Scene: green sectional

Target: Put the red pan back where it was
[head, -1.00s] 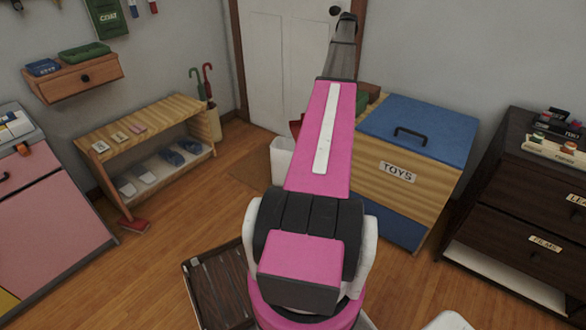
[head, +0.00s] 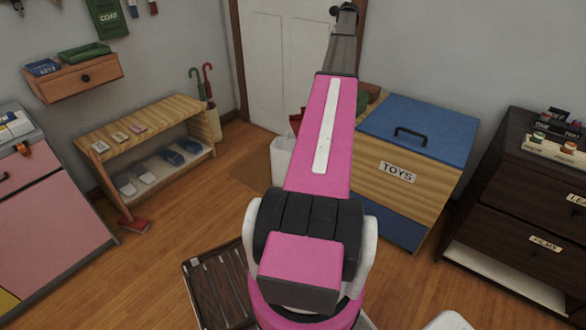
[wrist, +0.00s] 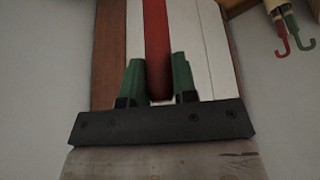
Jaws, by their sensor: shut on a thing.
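In the wrist view my gripper (wrist: 157,66), with green fingers, is shut on a long red handle (wrist: 156,35). I take this for the red pan's handle; the rest of the pan is out of that view. In the head view my arm stretches toward the door and hides my gripper. A red piece (head: 295,123) shows left of my arm, above the white bin; I cannot tell whether it is part of the held pan. Another red thing (head: 135,225) lies on the floor by the shoe bench.
A white bin (head: 281,160) stands left of my arm. The toy chest (head: 445,125) is close on its right. The door (head: 275,60) is behind. The shoe bench (head: 150,122) and umbrella stand (head: 214,123) are left. A dark slatted thing (head: 215,290) lies near my base.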

